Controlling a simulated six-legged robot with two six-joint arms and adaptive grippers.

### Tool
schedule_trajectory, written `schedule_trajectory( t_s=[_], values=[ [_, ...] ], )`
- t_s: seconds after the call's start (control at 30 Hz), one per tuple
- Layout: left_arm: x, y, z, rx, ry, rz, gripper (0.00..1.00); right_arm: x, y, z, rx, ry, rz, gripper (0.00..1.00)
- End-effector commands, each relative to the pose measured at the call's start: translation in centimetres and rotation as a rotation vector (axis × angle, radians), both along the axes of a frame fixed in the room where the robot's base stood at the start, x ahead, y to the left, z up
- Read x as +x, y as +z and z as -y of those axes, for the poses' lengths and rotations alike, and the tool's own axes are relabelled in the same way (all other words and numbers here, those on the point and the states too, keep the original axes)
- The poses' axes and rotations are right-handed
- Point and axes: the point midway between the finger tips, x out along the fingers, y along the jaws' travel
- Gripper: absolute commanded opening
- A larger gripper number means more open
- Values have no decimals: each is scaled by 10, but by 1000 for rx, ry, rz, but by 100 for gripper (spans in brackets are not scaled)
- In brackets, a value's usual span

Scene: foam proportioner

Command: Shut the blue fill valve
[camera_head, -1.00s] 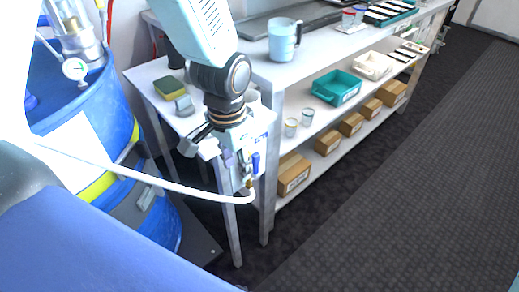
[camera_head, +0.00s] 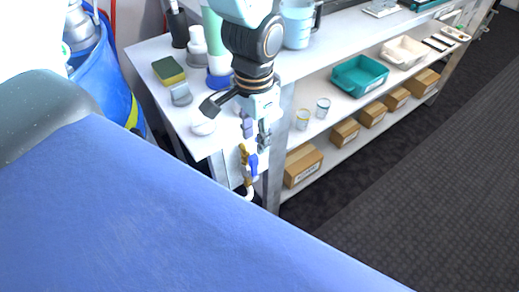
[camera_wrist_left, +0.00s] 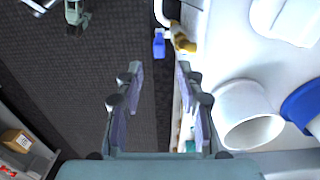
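The fill valve has a blue handle (camera_head: 253,164) and a brass body (camera_head: 243,153). It sits at the front edge of the small white table, above the end of a white hose (camera_head: 249,196). The handle stands roughly upright in the head view. My left gripper (camera_head: 255,133) is just above the valve, apart from it, with its lavender finger pads spread and nothing between them. In the left wrist view the blue handle (camera_wrist_left: 159,44) and brass body (camera_wrist_left: 184,41) lie beyond the tips of the open fingers (camera_wrist_left: 162,75).
The small white table (camera_head: 147,49) holds a sponge (camera_head: 168,70), bottles and a white cup, seen close beside the fingers in the left wrist view (camera_wrist_left: 245,115). A shelf unit (camera_head: 345,117) with boxes and trays stands to the right. Dark floor (camera_head: 420,180) lies clear beyond.

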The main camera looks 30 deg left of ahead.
Motion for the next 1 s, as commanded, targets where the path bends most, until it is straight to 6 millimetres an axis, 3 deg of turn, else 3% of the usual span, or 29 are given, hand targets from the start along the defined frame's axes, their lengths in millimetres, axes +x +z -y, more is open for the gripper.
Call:
schedule_trajectory(
  t_s=[0.17, 0.4, 0.6, 1.0],
  values=[
    [-4, -13, -1, -1, 0, -1, 38, 0, -5, 0, 0, 0, -1, 40],
    [-7, -52, -1, -1, 0, -4, 38, -1, -20, 0, 0, 0, -1, 40],
    [-6, -73, -2, -1, 1, 0, 38, -1, -27, 0, 0, 0, -1, 40],
    [-2, -78, -2, -1, 1, 1, 36, -1, -28, 0, 0, 0, -1, 40]
  ],
)
